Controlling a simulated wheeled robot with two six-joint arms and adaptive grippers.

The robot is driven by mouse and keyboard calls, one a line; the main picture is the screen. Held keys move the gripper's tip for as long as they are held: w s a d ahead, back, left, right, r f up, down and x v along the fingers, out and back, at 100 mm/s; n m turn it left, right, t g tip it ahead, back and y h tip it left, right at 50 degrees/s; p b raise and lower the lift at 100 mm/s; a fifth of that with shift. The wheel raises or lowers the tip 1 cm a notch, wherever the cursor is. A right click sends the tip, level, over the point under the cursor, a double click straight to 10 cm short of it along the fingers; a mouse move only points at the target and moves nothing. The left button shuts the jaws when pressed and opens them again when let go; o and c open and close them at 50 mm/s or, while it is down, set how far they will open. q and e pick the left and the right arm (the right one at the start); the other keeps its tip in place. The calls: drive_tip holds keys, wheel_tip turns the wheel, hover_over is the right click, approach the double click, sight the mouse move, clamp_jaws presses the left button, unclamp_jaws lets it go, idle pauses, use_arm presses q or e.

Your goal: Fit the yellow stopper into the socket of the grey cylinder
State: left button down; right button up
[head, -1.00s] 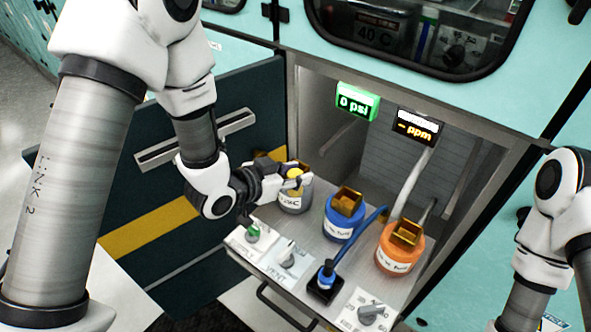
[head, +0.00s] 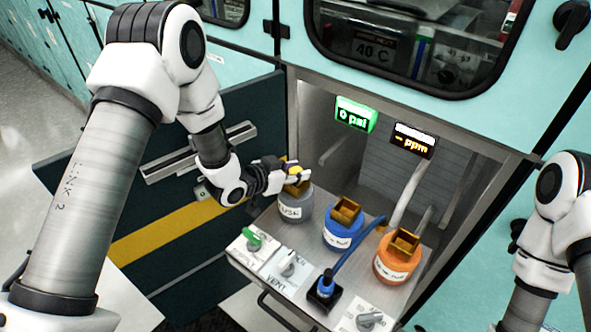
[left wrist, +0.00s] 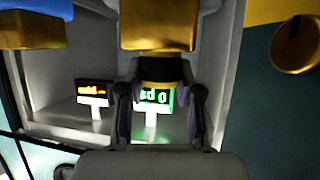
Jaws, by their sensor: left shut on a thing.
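The grey cylinder (head: 294,209) stands at the back left of the metal shelf, with a square brass socket (head: 299,188) on top. My left gripper (head: 292,173) is shut on the yellow stopper (head: 294,169), right over that socket. In the left wrist view, which is upside down, the stopper (left wrist: 161,71) sits between the fingers, close to the brass socket (left wrist: 158,25). I cannot tell whether they touch. The inside of the socket is hidden. My right arm shows at the right edge; its gripper is out of view.
A blue cylinder (head: 343,235) and an orange cylinder (head: 391,268), each with a brass socket, stand to the right. A blue cable runs to a black block (head: 325,290) in front. Switch panels (head: 289,263) line the front. Lit displays (head: 356,114) hang behind.

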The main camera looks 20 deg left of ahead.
use_arm(q)
drive_tip(key=c, duration=0.8)
unclamp_jaws()
drive_tip(key=shift+r, duration=0.1)
drive_tip(key=v, duration=1.2)
